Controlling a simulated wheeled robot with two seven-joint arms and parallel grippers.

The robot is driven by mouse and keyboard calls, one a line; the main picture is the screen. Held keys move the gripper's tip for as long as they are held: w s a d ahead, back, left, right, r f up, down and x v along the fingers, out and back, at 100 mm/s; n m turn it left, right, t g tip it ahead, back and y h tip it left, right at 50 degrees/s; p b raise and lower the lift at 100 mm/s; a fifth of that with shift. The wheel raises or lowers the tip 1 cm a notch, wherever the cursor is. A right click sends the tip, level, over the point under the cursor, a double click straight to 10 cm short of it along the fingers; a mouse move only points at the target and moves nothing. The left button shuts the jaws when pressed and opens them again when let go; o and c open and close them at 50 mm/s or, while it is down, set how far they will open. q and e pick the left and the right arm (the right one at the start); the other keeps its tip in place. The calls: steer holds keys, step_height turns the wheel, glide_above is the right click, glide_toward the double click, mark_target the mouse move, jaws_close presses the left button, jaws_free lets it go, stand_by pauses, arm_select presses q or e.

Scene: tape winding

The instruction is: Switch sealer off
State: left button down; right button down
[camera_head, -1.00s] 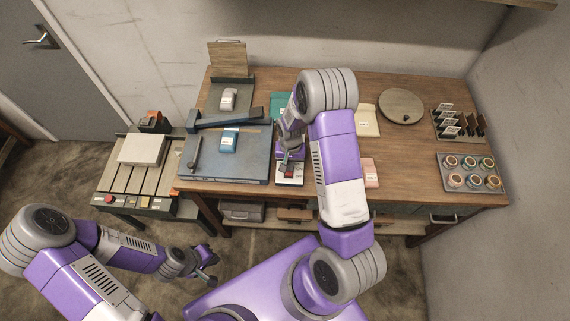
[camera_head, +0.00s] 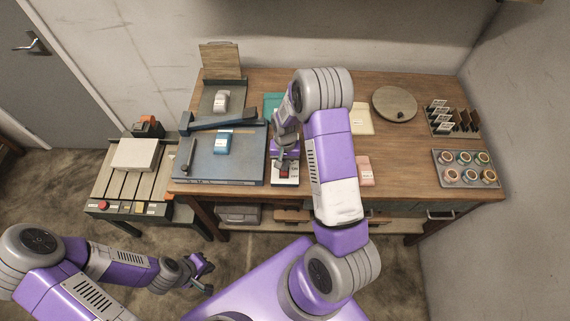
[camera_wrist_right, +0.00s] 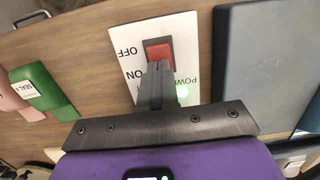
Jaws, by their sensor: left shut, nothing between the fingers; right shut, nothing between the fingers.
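A white switch panel (camera_head: 292,181) lies at the front edge of the wooden table, right of the flat blue-grey sealer (camera_head: 242,168). In the head view my right gripper (camera_head: 284,166) is over the panel. My left gripper (camera_head: 207,267) is shut and empty, off the table at lower left.
A blue packet (camera_head: 222,143) lies on the sealer and a blue bar (camera_head: 215,122) spans behind it. A pink packet (camera_head: 366,170) lies right of my right arm. A slatted conveyor (camera_head: 125,183) stands left. A tray of jars (camera_head: 468,168) is at the right.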

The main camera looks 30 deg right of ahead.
steer(key=shift+s+a+f, duration=0.45)
steer(key=shift+s+f, duration=0.05)
steer(key=shift+s, duration=0.15)
steer(key=shift+r, duration=0.15)
steer(key=r+p, duration=0.1)
steer(key=r, duration=0.1)
steer(key=w+r+p, duration=0.1)
steer(key=r, duration=0.1)
steer(key=r+p, duration=0.1)
steer(key=r, duration=0.1)
steer(key=shift+w+d, duration=0.3)
steer(key=shift+d, duration=0.1)
step_height(320, 180, up, 9)
steer(key=shift+w+d+f, duration=0.15)
steer(key=shift+w+d, duration=0.25)
steer(key=shift+d, duration=0.05)
steer(key=shift+f, duration=0.1)
